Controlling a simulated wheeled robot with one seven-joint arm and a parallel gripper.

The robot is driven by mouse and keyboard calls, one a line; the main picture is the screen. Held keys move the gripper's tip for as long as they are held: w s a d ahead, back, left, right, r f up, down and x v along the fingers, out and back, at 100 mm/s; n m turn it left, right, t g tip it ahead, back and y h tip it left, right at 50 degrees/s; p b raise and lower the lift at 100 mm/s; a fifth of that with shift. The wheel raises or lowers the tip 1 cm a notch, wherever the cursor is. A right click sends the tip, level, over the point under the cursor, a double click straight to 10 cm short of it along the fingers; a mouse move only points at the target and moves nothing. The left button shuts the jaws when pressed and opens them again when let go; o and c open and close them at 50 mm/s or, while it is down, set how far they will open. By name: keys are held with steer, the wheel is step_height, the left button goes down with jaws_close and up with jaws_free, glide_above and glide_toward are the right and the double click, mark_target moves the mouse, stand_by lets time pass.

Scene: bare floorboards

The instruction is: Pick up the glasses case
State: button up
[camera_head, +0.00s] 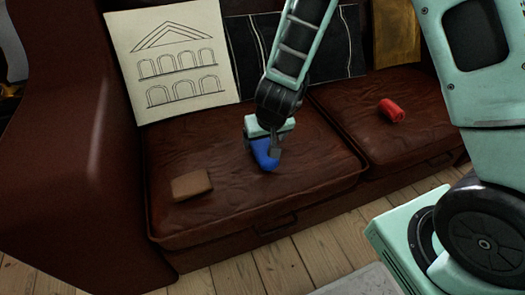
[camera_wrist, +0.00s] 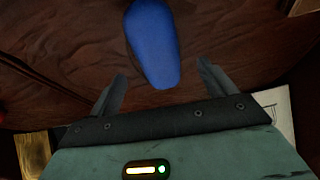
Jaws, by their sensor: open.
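The glasses case appears to be the blue, rounded, elongated object (camera_head: 265,158) on the brown leather seat cushion (camera_head: 310,170). In the wrist view the blue case (camera_wrist: 152,40) lies at the top centre, running off the top edge. My gripper (camera_head: 262,146) is over the case and hides part of it in the head view. In the wrist view my gripper (camera_wrist: 161,75) is open, with one finger on each side of the case's near end. No contact between fingers and case can be made out.
A brown block-like object (camera_head: 191,185) lies on the cushion to the left. A red can-like object (camera_head: 391,110) lies on the right cushion. A cushion with a building drawing (camera_head: 170,65) and a dark striped cushion (camera_head: 345,45) lean on the backrest. Wooden floorboards (camera_head: 285,262) lie in front.

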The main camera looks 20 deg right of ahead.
mark_target(263, 145)
steer(key=b+x, duration=0.3)
steer(key=x, duration=0.2)
steer(key=shift+s+d, duration=0.1)
steer(key=c, duration=1.1)
steer(key=shift+r, duration=0.15)
